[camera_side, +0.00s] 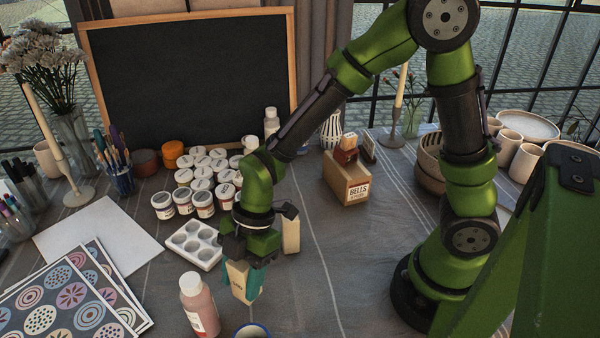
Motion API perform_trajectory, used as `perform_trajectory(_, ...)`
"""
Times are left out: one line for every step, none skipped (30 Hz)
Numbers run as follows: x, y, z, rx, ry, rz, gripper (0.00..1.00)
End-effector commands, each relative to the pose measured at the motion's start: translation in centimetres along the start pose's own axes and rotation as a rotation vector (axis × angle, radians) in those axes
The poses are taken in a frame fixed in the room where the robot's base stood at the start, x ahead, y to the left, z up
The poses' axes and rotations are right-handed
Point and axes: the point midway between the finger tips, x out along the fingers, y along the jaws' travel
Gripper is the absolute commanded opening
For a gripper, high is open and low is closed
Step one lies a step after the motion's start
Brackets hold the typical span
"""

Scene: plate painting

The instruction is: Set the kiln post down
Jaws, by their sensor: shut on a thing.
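My gripper (243,266) points down over the front middle of the table. Its teal-tipped fingers are shut on a cream block, the kiln post (240,284), which has small dark marks on its face. The post hangs below the fingers, close to upright. I cannot tell whether its lower end touches the grey cloth. A second cream block (291,235) stands just right of my gripper, partly hidden by it.
A pink paint bottle (198,308) and a blue-rimmed cup (252,331) stand close in front of the post. A white palette (194,245) and several paint jars (203,203) are left and behind. A box marked BELLS (346,183) stands back right. Cloth right of the post is clear.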

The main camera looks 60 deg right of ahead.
Motion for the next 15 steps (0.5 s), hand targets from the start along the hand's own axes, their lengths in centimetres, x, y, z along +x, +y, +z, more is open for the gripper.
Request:
perform_trajectory(0.8,-0.1,0.4,0.004,-0.002,-0.005,0.04)
perform_trajectory(1.3,-0.1,0.6,0.003,-0.002,-0.005,0.04)
perform_trajectory(1.8,-0.1,0.8,0.004,-0.001,-0.005,0.04)
perform_trajectory(2.2,-0.1,0.9,0.004,-0.001,-0.005,0.04)
perform_trajectory(2.4,-0.1,1.0,0.003,-0.001,-0.004,0.04)
perform_trajectory(2.6,-0.1,1.1,0.002,-0.001,-0.002,0.04)
perform_trajectory(2.8,-0.1,1.2,0.002,-0.001,-0.002,0.04)
perform_trajectory(2.8,0.0,1.2,0.002,-0.001,-0.001,0.04)
perform_trajectory(2.8,0.0,1.2,0.002,-0.001,-0.001,0.04)
perform_trajectory(2.8,0.0,1.2,0.001,0.0,0.0,0.04)
perform_trajectory(2.8,0.0,1.2,0.001,0.0,0.0,0.04)
perform_trajectory(2.8,0.0,1.2,0.001,0.0,0.0,0.04)
perform_trajectory(2.8,0.0,1.2,0.001,0.0,0.0,0.04)
perform_trajectory(2.8,0.0,1.2,0.001,0.0,0.0,0.04)
perform_trajectory(2.8,0.0,1.2,0.001,0.0,0.0,0.04)
